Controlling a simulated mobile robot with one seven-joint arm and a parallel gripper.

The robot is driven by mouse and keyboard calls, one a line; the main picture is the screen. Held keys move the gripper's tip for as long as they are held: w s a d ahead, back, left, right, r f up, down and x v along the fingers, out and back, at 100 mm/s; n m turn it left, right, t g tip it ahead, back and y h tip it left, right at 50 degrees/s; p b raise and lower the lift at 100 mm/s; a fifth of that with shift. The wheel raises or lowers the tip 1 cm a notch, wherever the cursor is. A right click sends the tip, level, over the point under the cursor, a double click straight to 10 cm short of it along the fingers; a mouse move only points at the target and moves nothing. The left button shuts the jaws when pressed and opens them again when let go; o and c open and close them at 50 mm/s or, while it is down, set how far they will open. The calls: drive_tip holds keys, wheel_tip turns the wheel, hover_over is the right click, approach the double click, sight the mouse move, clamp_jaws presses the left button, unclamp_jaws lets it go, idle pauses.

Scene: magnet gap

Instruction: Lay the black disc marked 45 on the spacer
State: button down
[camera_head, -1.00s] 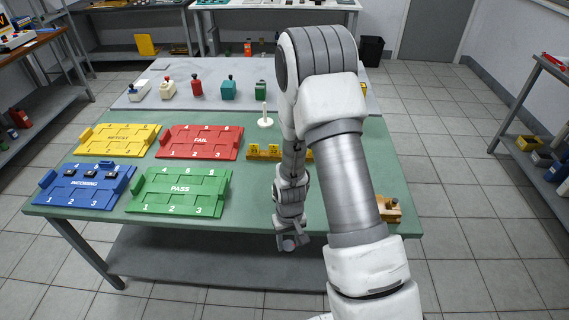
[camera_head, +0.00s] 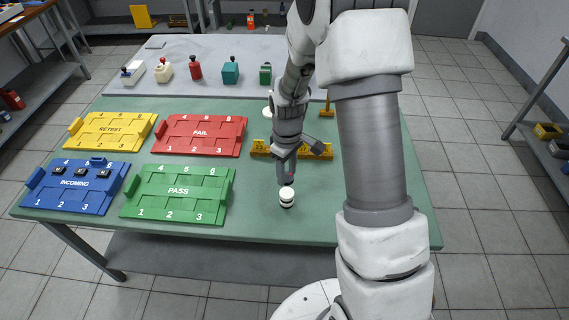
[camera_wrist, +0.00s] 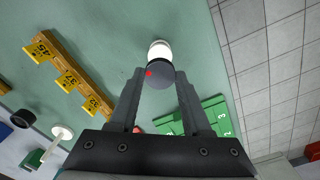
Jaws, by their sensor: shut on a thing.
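My gripper (camera_wrist: 160,82) is shut on a black disc (camera_wrist: 160,77) with a red dot on its edge, seen between the fingertips in the wrist view. No number is readable on the disc. A small upright white stack with a dark band, which looks like the spacer (camera_head: 287,203), stands on the green table near its front edge. Its white part also shows just beyond the disc in the wrist view (camera_wrist: 159,48). In the head view my gripper (camera_head: 286,180) is right above and behind the stack. I cannot tell whether disc and stack touch.
A yellow rack with numbered tabs (camera_wrist: 70,75) lies behind the stack. Green PASS (camera_head: 180,193), blue INCOMING (camera_head: 72,196), red FAIL (camera_head: 200,135) and yellow RETEST (camera_head: 112,131) trays fill the left side. The table around the stack is clear.

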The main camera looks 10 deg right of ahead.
sight(287, 193)
idle(0.5)
drive_tip(key=shift+f+b, duration=2.2)
drive_tip(key=shift+f, duration=0.55)
drive_tip(key=shift+f, duration=0.2)
drive_tip(key=shift+c, duration=1.4)
unclamp_jaws()
drive_tip(key=c, duration=0.5)
drive_tip(key=shift+r, duration=0.1)
drive_tip(key=shift+r+p, duration=1.45)
drive_tip(key=shift+r, duration=0.75)
